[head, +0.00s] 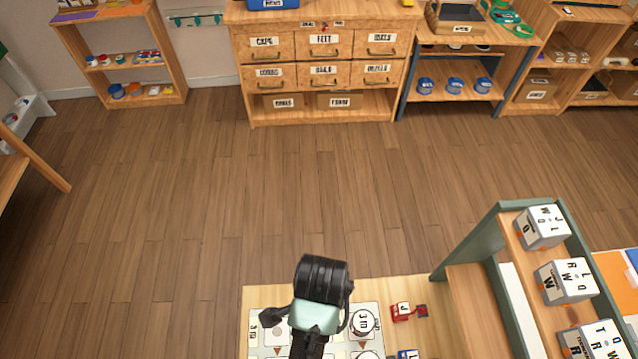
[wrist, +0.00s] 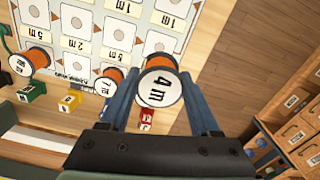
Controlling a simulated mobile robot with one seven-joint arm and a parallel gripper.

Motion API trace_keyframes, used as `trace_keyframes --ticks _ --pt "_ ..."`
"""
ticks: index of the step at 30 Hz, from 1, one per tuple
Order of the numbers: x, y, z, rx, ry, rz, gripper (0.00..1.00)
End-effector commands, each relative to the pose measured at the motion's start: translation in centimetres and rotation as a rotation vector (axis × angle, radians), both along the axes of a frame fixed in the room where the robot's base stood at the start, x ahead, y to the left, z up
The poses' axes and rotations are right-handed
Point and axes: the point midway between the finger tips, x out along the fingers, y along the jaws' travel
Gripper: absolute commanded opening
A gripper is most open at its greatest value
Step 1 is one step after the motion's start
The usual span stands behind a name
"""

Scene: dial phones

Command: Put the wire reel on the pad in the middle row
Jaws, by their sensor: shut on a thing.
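My gripper (wrist: 160,80) is shut on a wire reel (wrist: 156,90) with orange wire and a white end face marked "4 m". In the wrist view the reel sits between my two blue-grey fingers, in front of the board (wrist: 85,52). The board carries rows of square pads, with labels such as 1 m, 2 m and 5 m. I cannot tell whether the held reel touches the board. Two more orange reels stand to its left, one at the far left (wrist: 32,60) and one nearer (wrist: 106,82). In the head view my arm hides much of the board (head: 258,295).
A red block (head: 403,312) and a blue block (head: 408,355) lie right of the pads. Yellow (wrist: 70,100) and green (wrist: 31,92) blocks show in the wrist view. A green-sided shelf (head: 468,240) with white lettered blocks stands at the right. The wooden floor beyond is clear.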

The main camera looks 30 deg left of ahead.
Motion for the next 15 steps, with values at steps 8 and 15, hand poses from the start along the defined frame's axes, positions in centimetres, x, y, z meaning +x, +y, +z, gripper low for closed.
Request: trace_keyframes --ticks 8,15 --pt "-0.3 0.2 -4.5 -0.001 0.005 -0.020 0.03" --pt "-0.3 0.1 -7.0 -0.001 0.005 -0.019 0.03"
